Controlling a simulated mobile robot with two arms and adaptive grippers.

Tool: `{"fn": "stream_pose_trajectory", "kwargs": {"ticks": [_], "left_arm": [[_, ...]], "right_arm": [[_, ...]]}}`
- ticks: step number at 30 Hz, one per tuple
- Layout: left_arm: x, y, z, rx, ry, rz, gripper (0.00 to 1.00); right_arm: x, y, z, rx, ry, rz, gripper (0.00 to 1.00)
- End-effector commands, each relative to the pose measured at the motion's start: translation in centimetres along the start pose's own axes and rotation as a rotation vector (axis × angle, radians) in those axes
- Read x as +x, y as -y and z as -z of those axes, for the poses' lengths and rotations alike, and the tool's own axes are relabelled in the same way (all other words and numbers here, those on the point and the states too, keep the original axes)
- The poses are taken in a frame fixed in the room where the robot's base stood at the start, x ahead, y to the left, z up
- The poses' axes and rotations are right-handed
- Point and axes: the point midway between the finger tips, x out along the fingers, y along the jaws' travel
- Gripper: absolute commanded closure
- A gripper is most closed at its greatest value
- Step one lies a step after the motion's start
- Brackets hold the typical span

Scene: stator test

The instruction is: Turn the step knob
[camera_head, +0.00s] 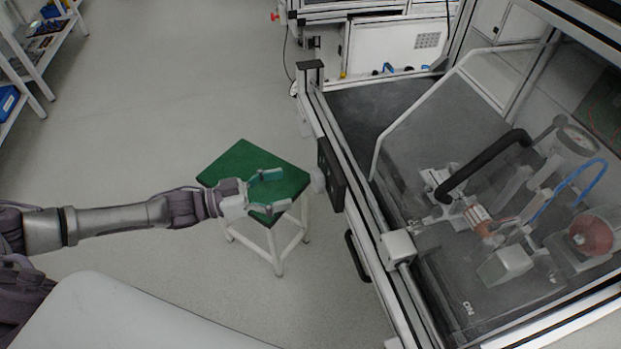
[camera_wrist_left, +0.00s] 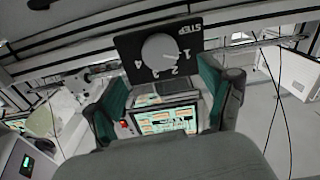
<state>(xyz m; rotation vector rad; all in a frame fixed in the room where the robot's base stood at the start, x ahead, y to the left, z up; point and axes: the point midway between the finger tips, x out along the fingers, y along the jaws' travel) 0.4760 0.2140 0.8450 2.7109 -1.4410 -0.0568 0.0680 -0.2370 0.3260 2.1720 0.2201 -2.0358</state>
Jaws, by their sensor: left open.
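The step knob (camera_wrist_left: 159,50) is a pale round dial on a black panel (camera_wrist_left: 126,46) marked STEP and with numbers around it. In the wrist view it shows ahead, between the two green finger pads. I cannot tell which number it points at. In the head view the knob (camera_head: 318,182) sticks out from the side of the black panel (camera_head: 332,176) on the machine's left face. My left gripper (camera_head: 275,191) is open and empty, to the left of the knob, apart from it and pointing at it. It also shows in the left wrist view (camera_wrist_left: 162,76). My right gripper is not in view.
A green-topped stool (camera_head: 240,160) stands below my left gripper. The machine (camera_head: 430,110) with a clear cover and a black handle (camera_head: 480,165) fills the right side. A screen (camera_wrist_left: 165,121) shows below the knob's panel in the wrist view.

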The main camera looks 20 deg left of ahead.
Motion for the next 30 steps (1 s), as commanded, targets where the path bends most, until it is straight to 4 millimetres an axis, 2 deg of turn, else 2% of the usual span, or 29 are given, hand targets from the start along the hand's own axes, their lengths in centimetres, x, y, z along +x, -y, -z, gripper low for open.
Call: {"fn": "stream_pose_trajectory", "kwargs": {"ticks": [3,9,15,23,30], "left_arm": [[2.7,-0.1,0.2,0.000,-0.005,-0.002,0.18],[5.5,0.0,0.1,0.002,-0.001,-0.001,0.18],[6.7,0.0,0.0,0.002,0.001,0.000,0.18],[6.7,0.0,0.0,0.002,0.001,0.001,0.18],[6.7,0.0,0.0,0.002,0.001,0.001,0.58]], "right_arm": [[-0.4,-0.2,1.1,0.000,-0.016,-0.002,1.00],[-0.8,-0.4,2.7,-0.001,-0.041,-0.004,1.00],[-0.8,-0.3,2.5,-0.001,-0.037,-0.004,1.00],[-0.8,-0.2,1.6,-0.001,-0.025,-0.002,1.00],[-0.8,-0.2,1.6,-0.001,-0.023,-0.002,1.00]]}}
